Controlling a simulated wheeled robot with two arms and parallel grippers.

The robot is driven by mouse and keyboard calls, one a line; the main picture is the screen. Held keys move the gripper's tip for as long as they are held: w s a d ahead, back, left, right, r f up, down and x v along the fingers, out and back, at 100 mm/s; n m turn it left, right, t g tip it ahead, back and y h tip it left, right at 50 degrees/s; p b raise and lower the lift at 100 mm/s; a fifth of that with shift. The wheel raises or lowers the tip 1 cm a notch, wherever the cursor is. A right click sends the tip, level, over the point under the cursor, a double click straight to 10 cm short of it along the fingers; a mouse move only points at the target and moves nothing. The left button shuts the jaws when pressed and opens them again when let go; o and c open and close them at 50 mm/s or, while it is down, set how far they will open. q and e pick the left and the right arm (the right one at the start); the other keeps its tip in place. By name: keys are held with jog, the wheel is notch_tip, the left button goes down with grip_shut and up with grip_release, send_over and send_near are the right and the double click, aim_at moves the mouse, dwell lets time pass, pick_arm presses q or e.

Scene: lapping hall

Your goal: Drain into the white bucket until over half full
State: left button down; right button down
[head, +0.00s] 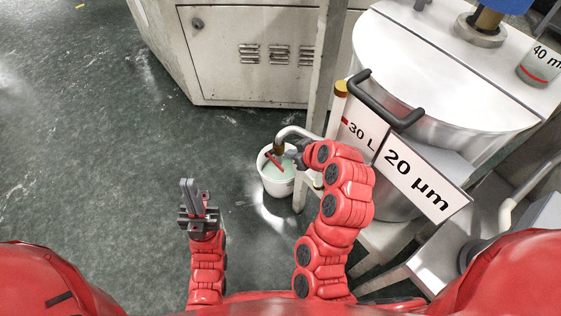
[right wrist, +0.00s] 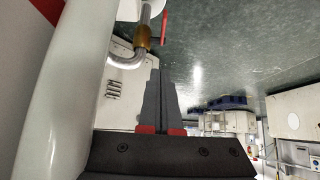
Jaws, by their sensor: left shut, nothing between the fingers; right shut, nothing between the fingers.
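The white bucket (head: 278,189) stands upright on the floor, with pale green liquid (head: 285,172) in it; its exact level is hard to judge. A bent metal drain pipe (head: 297,131) ends in a brass valve (head: 280,147) over the bucket. The valve's red lever (head: 274,162) slants below it. In the right wrist view the brass valve (right wrist: 143,38) and red lever (right wrist: 164,28) are beyond my fingertips. My right gripper (head: 293,157) is shut and empty beside the valve, partly hidden by my arm. My left gripper (head: 189,190) is shut and empty above the floor.
A large metal tank (head: 440,65) with a black handle (head: 385,100) and signs "30 L" and "20 µm" (head: 425,180) stands right of the bucket. A frame post (head: 321,75) rises beside the pipe. A grey cabinet (head: 262,50) is behind. Floor at left is clear.

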jog(key=b, duration=0.2)
send_over(281, 166)
jog(key=f, duration=0.6)
jog(key=shift+w+a+f, duration=0.2)
jog(key=shift+a+f, duration=0.05)
jog(key=shift+f, duration=0.05)
notch_tip(281, 166, down, 2)
jog(key=shift+s+d+f+b, duration=0.15)
jog(key=shift+f+b, duration=0.1)
jog(key=shift+b, duration=0.35)
jog(key=shift+f, duration=0.5)
